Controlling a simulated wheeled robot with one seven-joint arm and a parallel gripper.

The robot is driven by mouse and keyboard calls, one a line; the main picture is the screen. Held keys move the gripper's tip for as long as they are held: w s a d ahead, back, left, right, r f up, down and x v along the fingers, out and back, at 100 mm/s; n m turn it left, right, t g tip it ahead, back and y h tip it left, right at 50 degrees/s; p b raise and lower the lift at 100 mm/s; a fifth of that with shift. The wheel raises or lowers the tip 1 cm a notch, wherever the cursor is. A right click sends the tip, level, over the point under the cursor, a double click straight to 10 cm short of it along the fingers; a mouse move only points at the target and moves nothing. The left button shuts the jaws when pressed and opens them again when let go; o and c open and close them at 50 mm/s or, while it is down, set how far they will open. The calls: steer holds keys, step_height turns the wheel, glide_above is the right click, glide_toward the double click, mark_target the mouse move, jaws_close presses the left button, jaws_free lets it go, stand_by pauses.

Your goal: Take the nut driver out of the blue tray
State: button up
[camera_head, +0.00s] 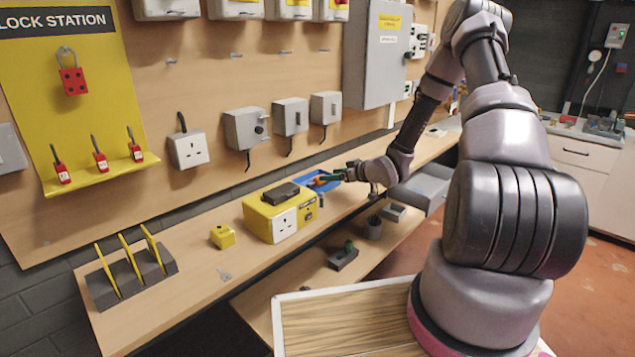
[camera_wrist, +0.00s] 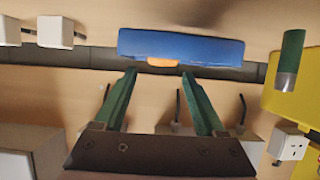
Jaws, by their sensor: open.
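The blue tray (camera_head: 326,187) stands on the bench right of the yellow socket box. In the wrist view its blue side (camera_wrist: 190,44) lies ahead of my fingertips, with a small orange piece (camera_wrist: 162,62) showing at its edge. This piece may be part of the nut driver, but I cannot tell. My gripper (camera_head: 330,178) is at the tray; its green fingers (camera_wrist: 158,100) are apart with nothing visible between them. A green cylinder with a grey end (camera_wrist: 291,60) is off to the right in the wrist view. The tray's inside is mostly hidden.
The yellow socket box (camera_head: 275,215) with a dark item on top stands just left of the tray. A small yellow block (camera_head: 222,236) and a dark rack (camera_head: 130,275) are farther left. Switch boxes (camera_head: 290,117) hang on the wall behind. A lower shelf holds small parts.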

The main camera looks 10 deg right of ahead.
mark_target(316, 182)
steer(key=shift+x, duration=2.7)
steer(key=shift+a, duration=0.1)
jaws_close()
